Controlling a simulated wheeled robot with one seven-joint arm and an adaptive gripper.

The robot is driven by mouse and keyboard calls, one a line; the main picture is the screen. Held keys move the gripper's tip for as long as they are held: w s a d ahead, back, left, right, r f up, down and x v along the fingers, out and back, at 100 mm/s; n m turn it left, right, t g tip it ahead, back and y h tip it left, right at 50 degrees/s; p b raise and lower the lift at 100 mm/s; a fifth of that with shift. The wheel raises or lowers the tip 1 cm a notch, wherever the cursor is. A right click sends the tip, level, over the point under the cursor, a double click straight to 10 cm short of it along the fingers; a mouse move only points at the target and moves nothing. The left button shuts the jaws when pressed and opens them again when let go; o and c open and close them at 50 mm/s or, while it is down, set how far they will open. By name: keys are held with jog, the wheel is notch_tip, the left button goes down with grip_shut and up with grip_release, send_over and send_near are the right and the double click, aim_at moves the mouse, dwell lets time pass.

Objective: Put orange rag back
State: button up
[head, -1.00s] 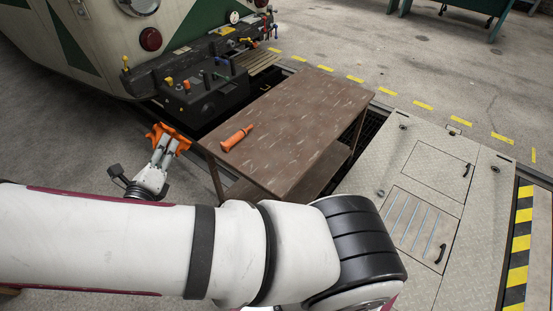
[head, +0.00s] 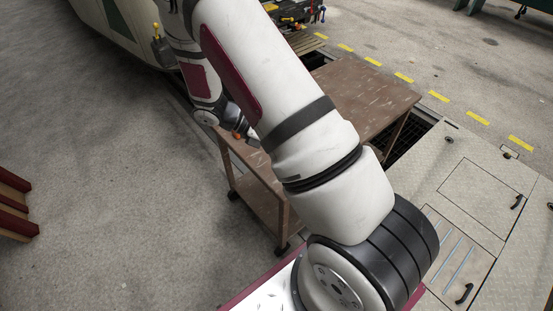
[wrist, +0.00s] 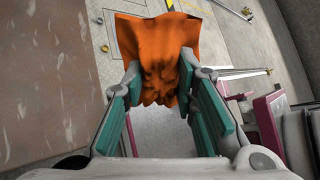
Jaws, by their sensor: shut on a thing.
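The orange rag (wrist: 158,50) hangs crumpled between the fingertips of my gripper (wrist: 160,75) in the wrist view. My gripper is shut on it and holds it up, with the cloth spread wide beyond the fingers. The brown trolley (head: 370,98) stands under and behind my arm in the head view. Its worn top also fills the left of the wrist view (wrist: 45,75), beside the rag. A small orange spot (head: 237,134) shows at the trolley's left edge; I cannot tell what it is.
Metal floor plates (head: 480,185) with handles lie right of the trolley, next to an open pit. The tram (head: 125,25) stands at the upper left. A red slatted piece (head: 15,205) is at the left edge. Grey floor (head: 110,190) on the left is clear.

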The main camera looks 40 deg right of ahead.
jog(key=s+f+m+t+y+b, duration=0.2)
jog(key=f+m+t+y+b, duration=0.25)
jog(key=m, duration=0.65)
jog(key=s+f+m+t+y+b, duration=0.25)
jog(key=f+m+y, duration=0.45)
jog(key=m, duration=0.4)
jog(key=w+d+m+t+h+b, duration=0.1)
jog(key=d+m+b, duration=0.4)
jog(key=m, duration=0.9)
jog(key=shift+w+d+f+h, duration=0.4)
jog(key=shift+d+h, duration=0.25)
jog(key=shift+d, duration=0.3)
